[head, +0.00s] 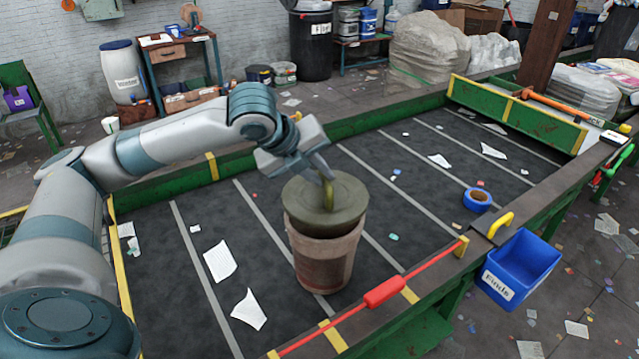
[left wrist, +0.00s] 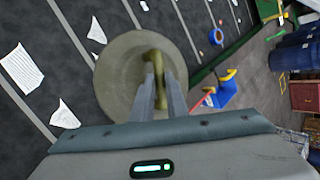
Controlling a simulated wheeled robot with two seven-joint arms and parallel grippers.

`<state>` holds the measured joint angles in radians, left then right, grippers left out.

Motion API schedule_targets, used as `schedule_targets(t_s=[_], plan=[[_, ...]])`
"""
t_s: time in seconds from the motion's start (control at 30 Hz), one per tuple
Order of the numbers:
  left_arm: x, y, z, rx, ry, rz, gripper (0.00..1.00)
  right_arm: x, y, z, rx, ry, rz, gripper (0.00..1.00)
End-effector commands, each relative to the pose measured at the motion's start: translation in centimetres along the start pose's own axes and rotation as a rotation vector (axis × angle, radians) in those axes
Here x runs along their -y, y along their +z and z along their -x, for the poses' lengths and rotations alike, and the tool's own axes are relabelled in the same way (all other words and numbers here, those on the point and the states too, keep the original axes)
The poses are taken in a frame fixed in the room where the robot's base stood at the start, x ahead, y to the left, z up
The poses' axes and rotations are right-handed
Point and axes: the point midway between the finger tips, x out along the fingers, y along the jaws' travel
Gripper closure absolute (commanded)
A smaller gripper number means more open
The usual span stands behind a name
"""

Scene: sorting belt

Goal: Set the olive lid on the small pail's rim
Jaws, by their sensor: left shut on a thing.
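The olive lid (head: 308,207) is a round disc with a yellow-olive handle (head: 328,190). My left gripper (head: 325,178) is shut on that handle. The small pail (head: 325,262) is a brownish tub standing upright on the dark belt. The lid is over the pail's mouth, roughly level; I cannot tell whether it touches the rim. In the left wrist view the lid (left wrist: 122,75) hides the pail, and the fingers of my left gripper (left wrist: 160,85) are at the handle. My right gripper is not in view.
The belt (head: 190,300) carries paper scraps and a blue tape roll (head: 478,199). A red bar (head: 383,292) runs along the belt's near edge, close to the pail. A blue bin (head: 520,268) hangs outside the edge at right. The belt left of the pail is mostly clear.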

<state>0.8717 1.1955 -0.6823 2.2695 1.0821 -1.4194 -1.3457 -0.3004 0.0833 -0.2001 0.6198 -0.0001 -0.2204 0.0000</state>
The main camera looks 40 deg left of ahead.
Motion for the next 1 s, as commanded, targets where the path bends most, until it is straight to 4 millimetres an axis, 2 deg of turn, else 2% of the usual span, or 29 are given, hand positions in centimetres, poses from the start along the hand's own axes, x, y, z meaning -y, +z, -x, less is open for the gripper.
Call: schedule_targets(t_s=[0.3,1.0], plan=[[-1.5,-0.9,-2.2,0.000,0.002,-0.001,1.00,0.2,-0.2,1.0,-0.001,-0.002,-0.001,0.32],[-2.1,-1.2,-3.1,0.001,0.001,-0.001,1.00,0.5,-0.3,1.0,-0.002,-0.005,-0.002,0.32]])
